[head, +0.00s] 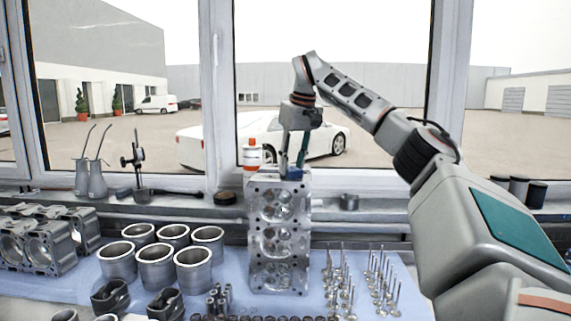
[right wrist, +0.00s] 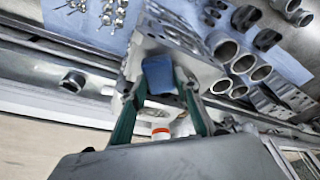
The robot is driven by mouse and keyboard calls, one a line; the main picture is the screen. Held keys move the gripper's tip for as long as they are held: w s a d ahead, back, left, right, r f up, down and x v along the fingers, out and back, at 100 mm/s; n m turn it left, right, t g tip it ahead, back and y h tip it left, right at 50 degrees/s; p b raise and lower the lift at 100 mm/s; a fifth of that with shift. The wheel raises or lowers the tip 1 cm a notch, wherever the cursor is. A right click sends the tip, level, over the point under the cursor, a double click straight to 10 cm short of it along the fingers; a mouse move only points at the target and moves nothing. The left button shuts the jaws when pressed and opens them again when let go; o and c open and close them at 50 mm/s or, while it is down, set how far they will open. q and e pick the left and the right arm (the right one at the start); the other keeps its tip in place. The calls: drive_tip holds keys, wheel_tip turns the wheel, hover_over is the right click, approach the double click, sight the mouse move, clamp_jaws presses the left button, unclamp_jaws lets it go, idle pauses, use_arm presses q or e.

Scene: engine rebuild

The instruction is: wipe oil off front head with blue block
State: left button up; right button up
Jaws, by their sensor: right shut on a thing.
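The front head (head: 280,238) is a grey metal cylinder head standing upright on the blue mat, its chambers facing me. My right gripper (head: 294,172) reaches down to its top end from behind. In the right wrist view my right gripper (right wrist: 160,105) is shut on the blue block (right wrist: 158,74), which sits between the fingertips against or just above the head (right wrist: 142,52). I cannot tell whether block and head touch. No oil can be made out clearly. My left gripper is not in view.
Several cylinder liners (head: 155,266) stand left of the head, with an engine block (head: 40,243) at far left. Several upright valves (head: 372,283) stand to the right. An orange-capped bottle (head: 252,156) stands behind the head. The windowsill and windows are close behind.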

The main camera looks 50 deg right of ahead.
drive_tip(key=shift+s+d+f, duration=0.1)
drive_tip(key=shift+s+d, duration=0.45)
drive_tip(key=shift+s, duration=0.15)
drive_tip(key=shift+p, duration=0.4)
drive_tip(key=shift+w+a+r+p, duration=0.1)
drive_tip(key=shift+w+a+p, duration=0.1)
drive_tip(key=shift+w+a, duration=0.6)
drive_tip(key=shift+w+a+r+p, duration=0.1)
drive_tip(key=shift+w+a+p, duration=0.1)
drive_tip(key=shift+w+a, duration=0.55)
drive_tip(key=shift+w+a+f+p, duration=0.1)
drive_tip(key=shift+w+a, duration=0.15)
drive_tip(key=shift+w, duration=0.25)
drive_tip(key=shift+w+a+p, duration=0.1)
drive_tip(key=shift+w+a, duration=0.2)
drive_tip(key=shift+w, duration=0.15)
drive_tip(key=shift+w+a+f+p, duration=0.1)
drive_tip(key=shift+w+a, duration=0.15)
drive_tip(key=shift+w, duration=0.25)
drive_tip(key=shift+w+a+r+p, duration=0.1)
drive_tip(key=shift+w+a+p, duration=0.4)
drive_tip(key=shift+w+a, duration=0.7)
drive_tip(key=shift+w, duration=0.25)
